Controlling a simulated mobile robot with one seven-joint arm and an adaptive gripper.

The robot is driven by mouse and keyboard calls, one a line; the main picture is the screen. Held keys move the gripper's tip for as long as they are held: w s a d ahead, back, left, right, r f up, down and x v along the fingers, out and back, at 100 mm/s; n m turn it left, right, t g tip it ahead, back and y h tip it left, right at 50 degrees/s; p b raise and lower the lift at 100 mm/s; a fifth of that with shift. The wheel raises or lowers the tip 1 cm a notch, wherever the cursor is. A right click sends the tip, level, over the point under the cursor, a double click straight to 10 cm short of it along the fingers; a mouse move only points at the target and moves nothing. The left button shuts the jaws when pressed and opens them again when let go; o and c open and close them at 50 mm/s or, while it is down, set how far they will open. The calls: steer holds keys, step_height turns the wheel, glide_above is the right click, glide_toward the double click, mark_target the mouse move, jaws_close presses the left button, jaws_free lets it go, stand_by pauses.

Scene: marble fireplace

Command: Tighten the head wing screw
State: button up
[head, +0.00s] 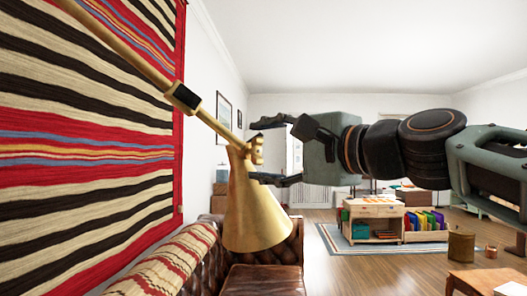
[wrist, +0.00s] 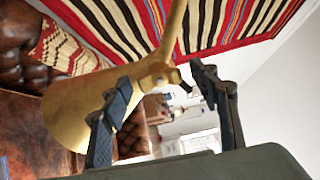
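A brass lamp has a cone-shaped head (head: 256,213) hanging from a slanting arm (head: 128,52) with a black collar. The head wing screw (head: 257,152) is a small brass piece at the joint above the head. It also shows in the wrist view (wrist: 160,79), near the centre. My gripper (head: 262,151) comes in from the right, level with the joint. Its fingers are wide apart, one above and one below the screw in the head view. In the wrist view my gripper (wrist: 160,76) has the screw between its fingertips, with no clear contact. The left finger overlaps the lamp head.
A striped wall rug (head: 85,130) hangs close on the left. A brown leather sofa (head: 262,278) with a striped cover is below the lamp. A low shelf with coloured items (head: 375,211) and a wooden table (head: 485,280) stand farther right. Open floor lies between.

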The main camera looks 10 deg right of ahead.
steer(key=shift+s+d, duration=0.1)
steer(key=v, duration=1.1)
steer(key=shift+s, duration=0.35)
steer(key=shift+d, duration=0.1)
steer(key=w+a+f+n+g+h, duration=0.1)
steer(key=a+f+n+g+h, duration=0.35)
steer(key=f, duration=1.45)
steer(key=s+a+f+n+g+h, duration=0.1)
steer(key=s+f+n+g+h, duration=0.2)
steer(key=f, duration=0.8)
steer(key=s+a+f+n+g, duration=0.1)
steer(key=s+f+n+g, duration=0.3)
steer(key=f, duration=0.7)
step_height(320, 180, up, 28)
steer(key=n+t+p, duration=0.1)
steer(key=p, duration=2.8)
steer(key=shift+d+f+h, duration=0.15)
steer(key=shift+d+h, duration=0.2)
steer(key=shift+d, duration=0.15)
